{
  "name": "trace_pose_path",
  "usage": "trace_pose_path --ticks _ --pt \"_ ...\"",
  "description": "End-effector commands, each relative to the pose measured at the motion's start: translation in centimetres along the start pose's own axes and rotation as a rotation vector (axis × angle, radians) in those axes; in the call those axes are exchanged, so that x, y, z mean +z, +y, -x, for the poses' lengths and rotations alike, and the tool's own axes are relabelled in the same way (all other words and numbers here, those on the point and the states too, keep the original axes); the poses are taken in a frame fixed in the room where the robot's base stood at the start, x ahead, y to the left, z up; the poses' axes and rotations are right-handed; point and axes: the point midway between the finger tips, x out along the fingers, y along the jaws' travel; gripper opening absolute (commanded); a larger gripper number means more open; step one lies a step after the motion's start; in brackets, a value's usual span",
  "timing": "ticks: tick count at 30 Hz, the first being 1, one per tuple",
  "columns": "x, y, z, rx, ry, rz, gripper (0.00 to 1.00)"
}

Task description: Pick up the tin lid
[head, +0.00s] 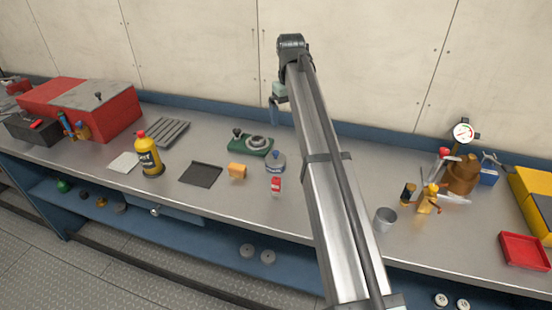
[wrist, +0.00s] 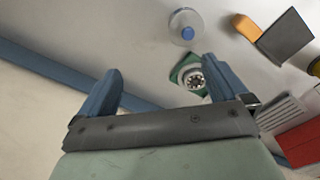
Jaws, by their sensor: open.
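I cannot make out a tin lid for certain in either view. A round metal piece (head: 257,142) sits on a green base on the bench; it also shows in the wrist view (wrist: 194,80), close to my right-hand finger in the picture. I cannot tell whether it is a lid. A grey tin (head: 385,219) stands on the bench right of my arm. My gripper (head: 274,108) is raised near the back wall; in the wrist view its blue fingers (wrist: 162,72) are wide apart with nothing between them.
A red toolbox (head: 112,100) is at left, a red tray (head: 524,250) at right.

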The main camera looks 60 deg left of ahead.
Motion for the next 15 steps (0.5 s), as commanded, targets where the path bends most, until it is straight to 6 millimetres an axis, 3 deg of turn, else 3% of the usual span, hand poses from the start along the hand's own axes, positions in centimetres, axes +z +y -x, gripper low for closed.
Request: trace_pose_path --ticks 1,5,11,15 --pt "-0.4 -1.6 0.1 -0.013 -0.005 0.024 1.0" --pt "-0.7 -3.8 0.2 -0.034 -0.016 0.056 1.0" --pt "-0.6 -4.3 -0.8 -0.039 -0.019 0.062 1.0" --pt "-0.5 -4.3 -2.8 -0.039 -0.019 0.062 1.0"
